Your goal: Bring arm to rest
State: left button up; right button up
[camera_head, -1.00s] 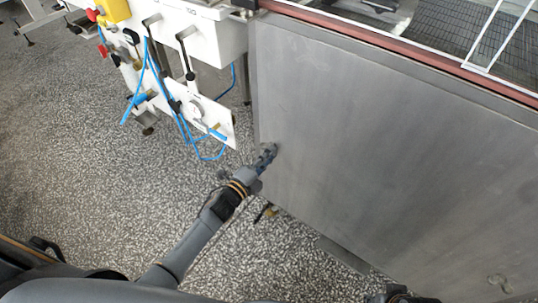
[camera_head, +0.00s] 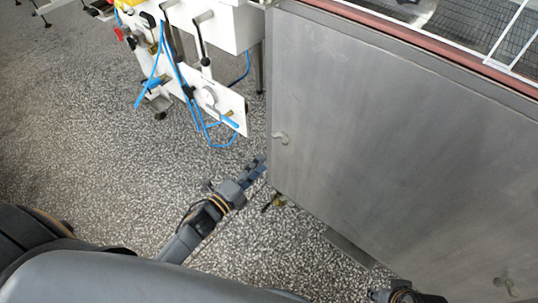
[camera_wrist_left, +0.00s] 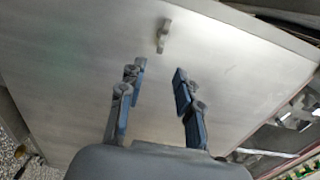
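My left arm comes in from the lower left in the head view. Its gripper (camera_head: 257,170) is beside the lower left edge of the grey metal cabinet panel (camera_head: 390,150), over the speckled floor. In the left wrist view the two blue-grey fingers (camera_wrist_left: 160,92) stand apart with nothing between them. A small handle (camera_head: 280,137) sits on the panel above the gripper; it also shows in the left wrist view (camera_wrist_left: 164,36), beyond the fingertips. Part of my right arm shows at the bottom edge of the head view; its gripper fingers cannot be made out.
A white machine frame (camera_head: 225,25) with levers and blue hoses (camera_head: 187,85) stands at the upper left. A wire mesh (camera_head: 480,25) and a red-brown rail (camera_head: 420,45) run along the cabinet's top. Speckled floor (camera_head: 110,140) is clear at the left.

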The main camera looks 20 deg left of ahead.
pick_arm(q)
jog(key=shift+v, duration=0.9)
